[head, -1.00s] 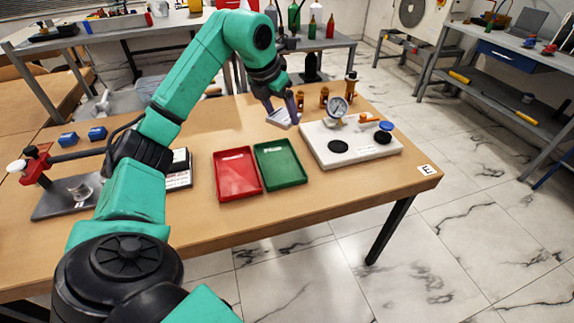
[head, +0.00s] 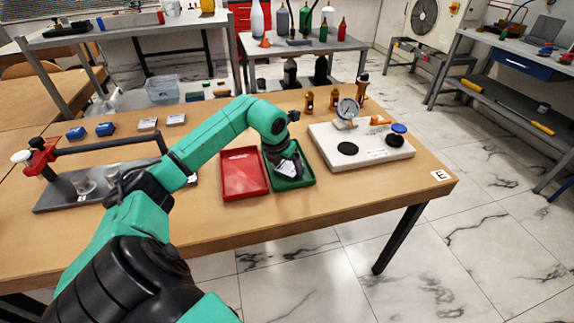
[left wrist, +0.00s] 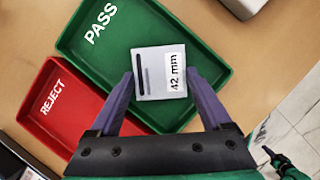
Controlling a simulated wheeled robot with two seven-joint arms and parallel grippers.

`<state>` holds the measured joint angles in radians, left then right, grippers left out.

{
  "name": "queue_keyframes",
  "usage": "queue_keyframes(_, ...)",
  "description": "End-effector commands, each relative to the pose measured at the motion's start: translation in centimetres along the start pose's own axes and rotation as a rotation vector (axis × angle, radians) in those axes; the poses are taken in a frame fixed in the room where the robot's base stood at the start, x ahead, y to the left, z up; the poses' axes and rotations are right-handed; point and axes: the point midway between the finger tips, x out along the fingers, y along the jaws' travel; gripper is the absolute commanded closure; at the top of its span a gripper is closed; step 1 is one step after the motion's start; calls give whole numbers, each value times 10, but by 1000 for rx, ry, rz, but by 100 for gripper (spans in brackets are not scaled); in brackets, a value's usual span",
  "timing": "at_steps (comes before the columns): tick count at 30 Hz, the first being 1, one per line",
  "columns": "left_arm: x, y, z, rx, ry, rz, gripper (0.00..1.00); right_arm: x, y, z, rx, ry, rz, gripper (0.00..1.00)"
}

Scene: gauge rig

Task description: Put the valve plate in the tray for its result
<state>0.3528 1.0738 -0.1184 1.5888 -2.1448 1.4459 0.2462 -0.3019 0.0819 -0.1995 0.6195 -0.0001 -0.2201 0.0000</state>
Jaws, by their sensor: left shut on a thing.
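The valve plate (left wrist: 160,72) is a pale grey square with a dark slot and a "42 mm" label. My left gripper (left wrist: 165,78) is shut on it, with a purple finger at each side. In the head view my left gripper (head: 282,166) is over the green tray (head: 305,180), and the plate (head: 289,168) shows partly beneath it. The green tray is marked PASS in the left wrist view (left wrist: 72,45). The red tray (head: 240,184), marked REJECT, is beside it. I cannot tell if the plate touches the tray floor. Part of my right arm shows at the wrist view's lower right; its jaws are unclear.
A white gauge base (head: 375,153) with a dial gauge (head: 347,109) stands right of the trays. Small amber bottles (head: 309,102) stand behind. A grey stand with a red clamp (head: 42,156) is at left. The table front is clear.

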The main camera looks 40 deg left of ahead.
Motion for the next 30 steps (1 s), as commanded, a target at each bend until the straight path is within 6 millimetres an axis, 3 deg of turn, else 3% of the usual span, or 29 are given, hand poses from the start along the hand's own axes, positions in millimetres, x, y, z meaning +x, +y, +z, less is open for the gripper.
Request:
queue_keyframes(7, 2, 0, 0, 0, -1, 0, 84, 3, -1, -2, -1, 3, -1, 100)
queue_keyframes(8, 2, 0, 0, 0, 0, 0, 11, 2, -1, -2, -1, 3, -1, 100)
queue_keyframes(9, 1, 0, 0, 0, 0, 0, 0, 2, -1, -2, -1, 3, -1, 100)
queue_keyframes(16, 0, 0, 0, 0, 0, 0, 0, 0, -2, -2, 0, 4, -3, 100)
queue_keyframes(20, -13, 1, 1, 0, -1, 3, 0, 1, -3, -3, 0, 4, -4, 100)
queue_keyframes(30, -101, 1, 1, 1, -4, 3, 0, 5, -2, -2, 1, 4, -3, 100)
